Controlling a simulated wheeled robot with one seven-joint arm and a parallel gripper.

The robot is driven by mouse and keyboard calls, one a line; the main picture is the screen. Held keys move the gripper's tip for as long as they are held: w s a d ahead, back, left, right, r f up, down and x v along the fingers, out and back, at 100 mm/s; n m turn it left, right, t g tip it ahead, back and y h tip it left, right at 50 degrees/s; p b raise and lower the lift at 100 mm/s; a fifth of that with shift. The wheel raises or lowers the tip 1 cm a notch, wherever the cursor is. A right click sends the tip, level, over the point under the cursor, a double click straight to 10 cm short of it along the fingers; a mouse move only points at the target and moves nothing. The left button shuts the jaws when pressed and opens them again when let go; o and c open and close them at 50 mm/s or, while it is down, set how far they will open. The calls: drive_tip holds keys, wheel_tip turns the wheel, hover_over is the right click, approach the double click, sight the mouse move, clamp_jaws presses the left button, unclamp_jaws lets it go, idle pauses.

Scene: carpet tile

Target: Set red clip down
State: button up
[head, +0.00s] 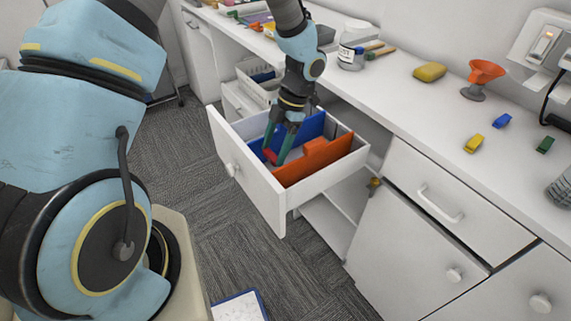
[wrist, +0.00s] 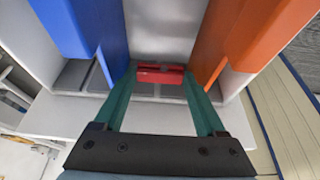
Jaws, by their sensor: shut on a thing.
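The red clip (wrist: 160,75) is between the two green fingertips of my gripper (wrist: 158,78) in the wrist view. My gripper is shut on it. In the head view my gripper (head: 276,158) reaches down into the open drawer (head: 255,190), and the red clip (head: 270,156) shows at the fingertips. The clip is between a blue divider (head: 308,130) and an orange divider (head: 315,158). I cannot tell whether the clip touches the drawer floor.
The counter holds a yellow sponge (head: 430,72), an orange funnel-shaped item (head: 484,75), a white jar (head: 350,52), and yellow, blue and green clips to the right (head: 474,143). A cabinet door (head: 410,245) stands below the counter, right of the drawer.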

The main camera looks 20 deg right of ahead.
drive_tip(key=shift+f+p, duration=0.7)
drive_tip(key=shift+f, duration=2.65)
drive_tip(key=o, duration=1.4)
drive_tip(key=shift+r, duration=0.1)
drive_tip(key=b+v, duration=0.3)
drive_tip(key=v, duration=0.9)
